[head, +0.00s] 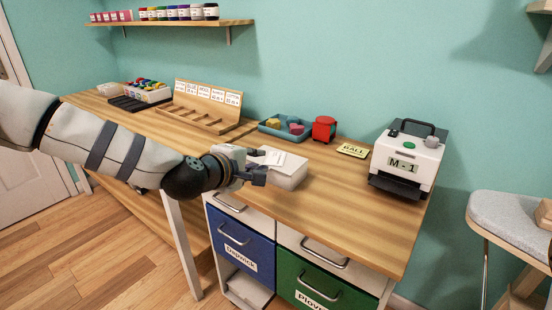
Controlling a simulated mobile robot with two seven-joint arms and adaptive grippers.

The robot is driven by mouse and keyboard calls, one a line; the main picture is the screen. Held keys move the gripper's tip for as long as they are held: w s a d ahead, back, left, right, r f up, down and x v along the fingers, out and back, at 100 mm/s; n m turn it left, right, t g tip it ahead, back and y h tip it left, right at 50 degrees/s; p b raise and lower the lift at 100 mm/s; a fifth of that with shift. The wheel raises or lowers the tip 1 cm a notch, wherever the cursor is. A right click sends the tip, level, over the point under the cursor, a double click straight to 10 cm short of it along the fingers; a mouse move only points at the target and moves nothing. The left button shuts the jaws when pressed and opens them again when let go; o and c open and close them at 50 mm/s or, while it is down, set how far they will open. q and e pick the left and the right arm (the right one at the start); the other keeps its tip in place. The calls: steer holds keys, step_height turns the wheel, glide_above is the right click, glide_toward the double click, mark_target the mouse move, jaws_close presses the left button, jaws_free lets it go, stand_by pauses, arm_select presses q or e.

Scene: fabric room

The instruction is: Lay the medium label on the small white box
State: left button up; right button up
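My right gripper is out of view.
A red container (324,129) and a teal tray (270,130) are behind the box. A wooden sorter (205,106) stands farther left. Worktop between box and printer is clear.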

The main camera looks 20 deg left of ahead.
arm_select(q)
step_height(320, 180, up, 7)
steer(key=s, duration=0.2)
steer(key=s+d+f+m+g, duration=0.2)
steer(key=s+f+m+g, duration=0.2)
steer(key=s+f, duration=0.8)
steer(key=s+d+f+m+g, duration=0.3)
steer(key=s+f, duration=0.5)
steer(key=f, duration=0.8)
steer(key=s+a+f+m+g, duration=0.2)
steer(key=s+m, duration=0.1)
steer(key=s, duration=0.5)
steer(key=s+a+f+m+g+y, duration=0.1)
steer(key=s+a+f+m+g, duration=0.1)
steer(key=s, duration=0.7)
steer(key=s+a+f+m+g+y, duration=0.1)
steer(key=s+a+f+m+g, duration=0.1)
steer(key=s, duration=0.6)
steer(key=shift+s+f+m+g, duration=0.4)
steer(key=shift+f+m+g, duration=0.2)
steer(key=shift+m+g, duration=0.25)
